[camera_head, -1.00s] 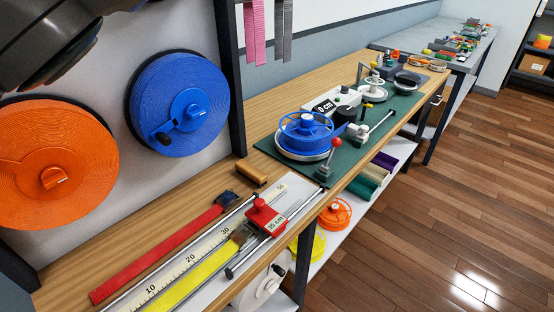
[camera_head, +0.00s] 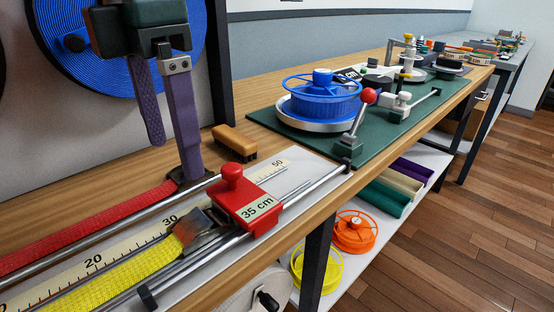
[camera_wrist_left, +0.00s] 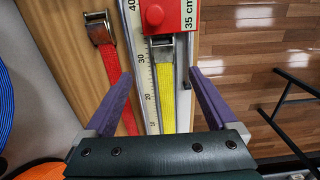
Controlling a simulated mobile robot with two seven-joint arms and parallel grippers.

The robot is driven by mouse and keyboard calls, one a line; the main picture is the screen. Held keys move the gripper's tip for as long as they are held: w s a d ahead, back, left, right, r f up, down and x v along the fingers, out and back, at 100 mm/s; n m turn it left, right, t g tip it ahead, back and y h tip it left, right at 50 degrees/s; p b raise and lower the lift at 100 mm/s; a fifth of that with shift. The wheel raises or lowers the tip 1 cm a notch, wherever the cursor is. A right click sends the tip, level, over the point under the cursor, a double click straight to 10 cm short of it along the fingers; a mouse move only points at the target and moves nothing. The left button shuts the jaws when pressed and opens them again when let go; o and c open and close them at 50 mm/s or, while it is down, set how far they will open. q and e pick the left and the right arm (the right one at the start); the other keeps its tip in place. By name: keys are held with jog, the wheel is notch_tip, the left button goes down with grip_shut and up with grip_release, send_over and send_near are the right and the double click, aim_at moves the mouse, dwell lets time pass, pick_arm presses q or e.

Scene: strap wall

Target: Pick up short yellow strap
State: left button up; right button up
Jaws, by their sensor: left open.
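The short yellow strap (camera_head: 118,276) lies flat along the ruler board (camera_head: 85,264), with its metal buckle (camera_head: 200,230) against the red 35 cm stop block (camera_head: 245,203). In the left wrist view the yellow strap (camera_wrist_left: 166,98) runs below the buckle, between the spread fingers. My left gripper (camera_head: 174,158) has purple fingers, is open and empty, and points down above the bench behind the ruler. It also shows in the left wrist view (camera_wrist_left: 160,76). The strap's lower end is hidden by the gripper body there. My right gripper is not in view.
A red strap (camera_head: 90,228) with a dark buckle lies beside the ruler. Metal rails flank the yellow strap. A brown brush (camera_head: 235,142), a blue reel (camera_head: 320,97) and a red-knobbed lever (camera_head: 359,120) stand further along. Orange (camera_head: 354,231) and yellow (camera_head: 318,269) reels sit on the shelf below.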

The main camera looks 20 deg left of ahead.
pick_arm(q)
send_over(195, 219)
jog(key=f, duration=0.4)
jog(key=shift+s+a+f, duration=0.25)
jog(key=shift+a+f, duration=0.1)
jog(key=shift+f, duration=0.05)
jog(key=f, duration=0.5)
jog(key=shift+w+d+f+b, duration=0.15)
jog(key=shift+w+d+b, duration=0.05)
jog(key=shift+d+b, duration=0.15)
grip_shut()
